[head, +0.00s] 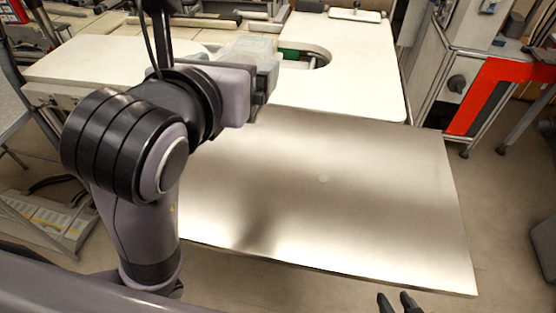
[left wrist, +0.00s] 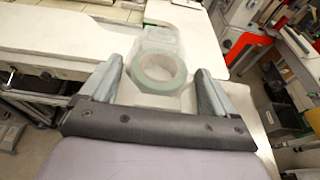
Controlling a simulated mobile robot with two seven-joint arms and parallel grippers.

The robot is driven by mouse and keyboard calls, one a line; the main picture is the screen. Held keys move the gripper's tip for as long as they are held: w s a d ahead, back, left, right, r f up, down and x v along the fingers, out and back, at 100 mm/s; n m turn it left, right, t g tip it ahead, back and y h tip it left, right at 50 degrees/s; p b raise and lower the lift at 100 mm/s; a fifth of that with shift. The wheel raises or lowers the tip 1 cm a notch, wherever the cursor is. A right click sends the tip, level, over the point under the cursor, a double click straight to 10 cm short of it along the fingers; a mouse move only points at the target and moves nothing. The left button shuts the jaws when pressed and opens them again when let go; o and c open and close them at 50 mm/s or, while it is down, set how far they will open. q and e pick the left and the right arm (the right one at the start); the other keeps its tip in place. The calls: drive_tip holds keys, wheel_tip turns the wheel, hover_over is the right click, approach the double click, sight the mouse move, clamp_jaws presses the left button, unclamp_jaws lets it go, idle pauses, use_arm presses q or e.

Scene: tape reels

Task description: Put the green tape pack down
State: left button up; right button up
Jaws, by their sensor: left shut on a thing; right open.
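The green tape pack shows in the left wrist view as a pale green ring (left wrist: 160,86) in clear wrapping. My left gripper (left wrist: 158,70) is shut on it, with one finger on each side. In the head view the left gripper (head: 263,65) is at the upper middle, and its hand and arm hide most of the pack. A pale, see-through part of the pack (head: 250,47) shows above the hand. The height of the pack over the worktop is hard to tell. My right gripper (head: 397,302) is open and empty at the bottom edge of the head view.
A bare metal table (head: 340,215) fills the middle, with a small pale round spot on it. Behind it is a white worktop (head: 365,75) with a rounded cutout. A cabinet with a red-orange frame (head: 480,95) stands at the right.

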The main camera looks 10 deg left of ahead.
use_arm(q)
drive_tip(key=b, duration=0.3)
hover_over(247, 184)
wheel_tip(247, 184, down, 15)
drive_tip(key=shift+f, duration=0.2)
drive_tip(key=shift+f+b, duration=0.35)
drive_tip(key=shift+f, duration=1.85)
drive_tip(key=shift+f, duration=0.15)
drive_tip(key=o, duration=0.9)
